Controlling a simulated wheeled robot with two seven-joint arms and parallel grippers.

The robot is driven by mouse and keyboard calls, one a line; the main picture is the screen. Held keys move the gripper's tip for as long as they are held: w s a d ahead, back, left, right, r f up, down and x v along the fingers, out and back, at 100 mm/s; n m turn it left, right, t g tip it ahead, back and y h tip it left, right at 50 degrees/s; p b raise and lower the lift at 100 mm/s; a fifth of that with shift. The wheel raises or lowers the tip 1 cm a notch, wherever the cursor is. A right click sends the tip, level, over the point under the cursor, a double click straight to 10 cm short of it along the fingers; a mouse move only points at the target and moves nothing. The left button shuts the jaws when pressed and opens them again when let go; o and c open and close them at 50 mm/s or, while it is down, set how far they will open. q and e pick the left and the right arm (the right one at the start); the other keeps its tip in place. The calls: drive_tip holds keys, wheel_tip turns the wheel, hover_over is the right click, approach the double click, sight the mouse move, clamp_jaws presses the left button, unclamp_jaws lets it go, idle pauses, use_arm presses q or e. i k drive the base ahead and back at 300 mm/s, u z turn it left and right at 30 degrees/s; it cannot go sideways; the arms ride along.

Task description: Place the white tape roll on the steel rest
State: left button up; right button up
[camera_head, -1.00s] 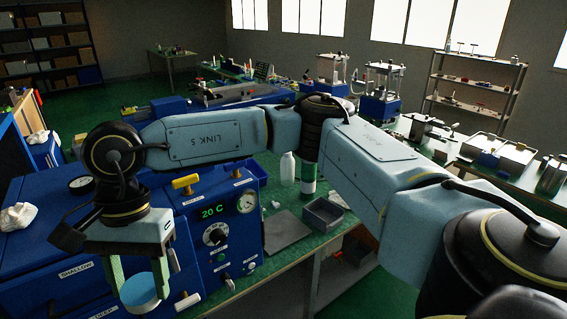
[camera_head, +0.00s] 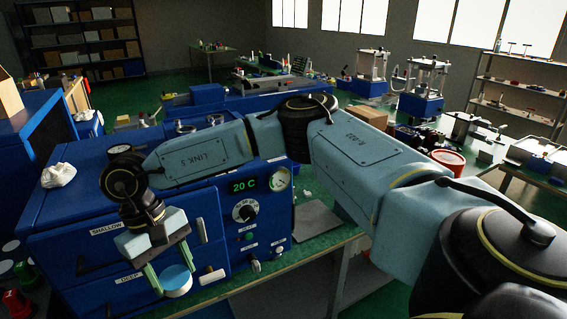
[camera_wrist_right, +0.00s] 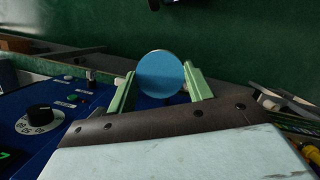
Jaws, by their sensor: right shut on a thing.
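My right gripper (camera_head: 166,282) hangs at the lower left of the head view, in front of the blue machine. Its two green fingers are shut on a short round thing with a pale blue face and a whitish side, apparently the tape roll (camera_head: 177,281). In the right wrist view the roll (camera_wrist_right: 160,75) sits between the fingertips (camera_wrist_right: 160,88), its blue face towards the camera. A flat grey plate (camera_head: 316,219) lies on the green bench right of the blue machine; I cannot tell whether it is the steel rest. My left gripper is not in view.
The blue machine (camera_head: 70,215) with a green 20 C display, dial, knobs and drawer handles fills the bench behind the gripper. A crumpled white cloth (camera_head: 58,175) lies on top. Red and white items (camera_head: 18,300) stand at the lower left. My right arm hides part of the bench.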

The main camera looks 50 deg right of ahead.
sight(309, 218)
drive_tip(key=u, duration=2.3)
drive_tip(key=k, duration=1.9)
drive_tip(key=z, duration=2.05)
drive_tip(key=i, duration=0.55)
